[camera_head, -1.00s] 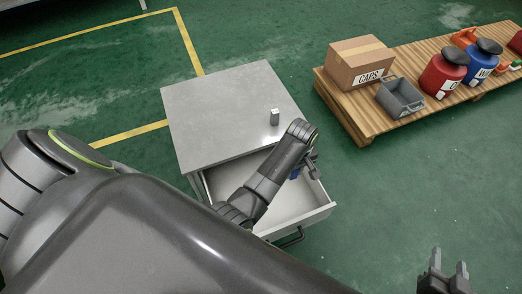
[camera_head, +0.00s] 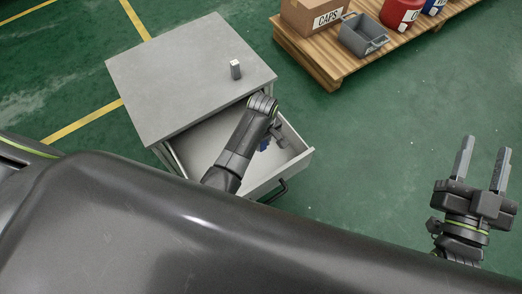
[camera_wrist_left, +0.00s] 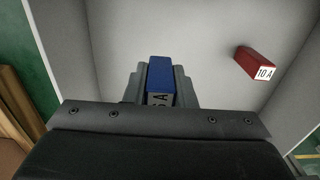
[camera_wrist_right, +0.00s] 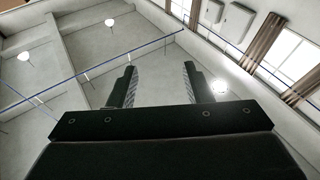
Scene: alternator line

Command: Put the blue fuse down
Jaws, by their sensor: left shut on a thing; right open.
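The blue fuse (camera_wrist_left: 160,76) is held between the fingers of my left gripper (camera_wrist_left: 159,90), with its marked end towards the camera. In the head view the blue fuse (camera_head: 264,144) shows only as a small patch beside my left gripper (camera_head: 274,136), partly hidden by the arm. My left gripper is over the open drawer (camera_head: 204,148), pointing down at its floor. I cannot tell whether the fuse touches the floor. My right gripper (camera_head: 484,150) is open and empty, raised over the green floor on the right; it also shows in the right wrist view (camera_wrist_right: 159,75).
A red fuse marked 10 A (camera_wrist_left: 256,63) lies in the drawer beside the held fuse. A small grey block (camera_head: 235,70) stands on the cabinet top (camera_head: 180,80). A wooden pallet (camera_head: 310,62) carries a CAPS box (camera_head: 305,14), a grey bin (camera_head: 360,38) and a red container (camera_head: 400,10).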

